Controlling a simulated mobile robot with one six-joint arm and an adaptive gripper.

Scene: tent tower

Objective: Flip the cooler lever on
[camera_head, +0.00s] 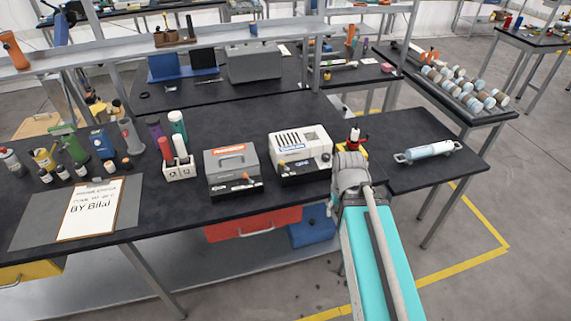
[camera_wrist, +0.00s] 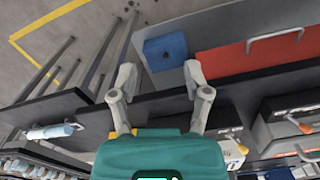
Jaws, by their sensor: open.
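A white machine (camera_head: 300,152) with dark top slots and a blue label stands on the dark bench. I cannot tell which is the cooler or how the levers are set. My gripper (camera_wrist: 159,70) is open and empty at the bench's front edge, right of the white machine. In the head view my arm partly hides it.
A light-blue cylinder (camera_head: 430,149) lies on the bench at right. A white holder (camera_head: 180,170) stands left. Below the bench are a red drawer (camera_head: 254,224) and a blue box (camera_head: 312,232).

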